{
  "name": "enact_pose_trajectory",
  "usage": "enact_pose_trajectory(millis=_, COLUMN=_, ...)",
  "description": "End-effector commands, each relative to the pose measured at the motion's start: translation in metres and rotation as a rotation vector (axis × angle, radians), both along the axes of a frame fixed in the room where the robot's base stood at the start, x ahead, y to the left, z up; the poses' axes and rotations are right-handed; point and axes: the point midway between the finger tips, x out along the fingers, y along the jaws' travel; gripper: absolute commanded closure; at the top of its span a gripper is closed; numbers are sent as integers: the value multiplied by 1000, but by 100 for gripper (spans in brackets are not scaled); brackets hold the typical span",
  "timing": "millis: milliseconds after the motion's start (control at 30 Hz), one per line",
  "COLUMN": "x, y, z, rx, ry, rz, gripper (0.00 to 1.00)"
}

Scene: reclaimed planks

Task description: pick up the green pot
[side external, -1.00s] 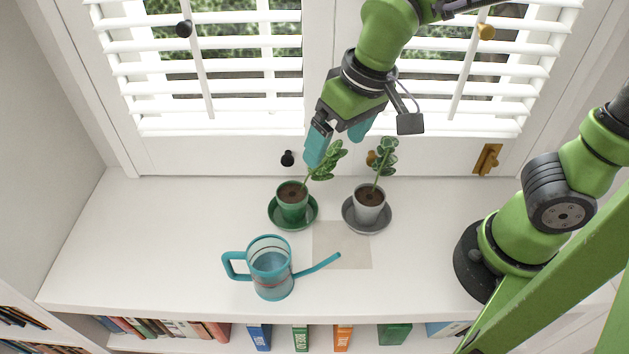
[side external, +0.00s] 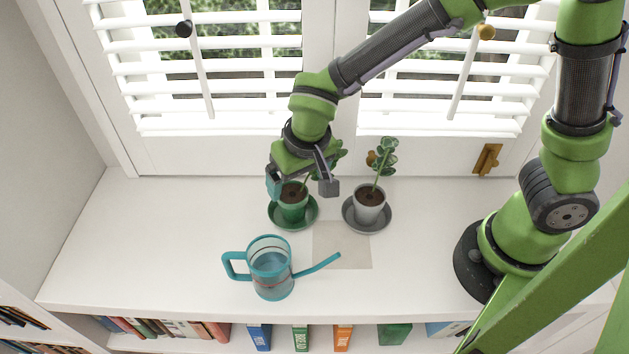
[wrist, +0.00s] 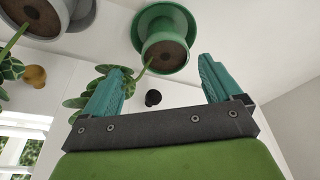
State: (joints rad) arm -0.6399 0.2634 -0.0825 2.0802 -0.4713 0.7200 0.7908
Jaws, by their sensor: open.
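The green pot (side external: 292,210) stands upright on a green saucer (side external: 283,226) on the white sill, with a leafy plant in it. My gripper (side external: 291,188) is at the pot's rim height or just above, partly in front of the plant. In the wrist view the green pot (wrist: 165,54) shows beyond the open fingers of my gripper (wrist: 160,88), roughly between them and apart from both. The jaws hold nothing. The wrist and gripper hide part of the plant in the side view.
A grey pot (side external: 369,209) on a grey saucer (side external: 366,229) stands just to the right. A teal watering can (side external: 271,275) is in front, its spout pointing right. A beige square (side external: 343,250) lies on the sill. Shutters stand behind. The left of the sill is clear.

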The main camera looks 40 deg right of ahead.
Motion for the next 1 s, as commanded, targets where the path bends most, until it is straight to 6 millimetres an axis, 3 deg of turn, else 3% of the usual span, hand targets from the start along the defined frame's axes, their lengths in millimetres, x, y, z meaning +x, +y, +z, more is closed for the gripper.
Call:
enact_pose_trajectory(millis=167, x=3, y=1, z=-13, rx=-2, ry=2, rz=0, gripper=8)
enact_pose_trajectory(millis=433, x=12, y=5, z=-50, rx=-1, ry=2, rz=-1, gripper=8)
enact_pose_trajectory(millis=733, x=14, y=5, z=-54, rx=1, ry=-1, rz=-1, gripper=8)
enact_pose_trajectory(millis=1000, x=14, y=5, z=-54, rx=1, ry=-1, rz=0, gripper=48)
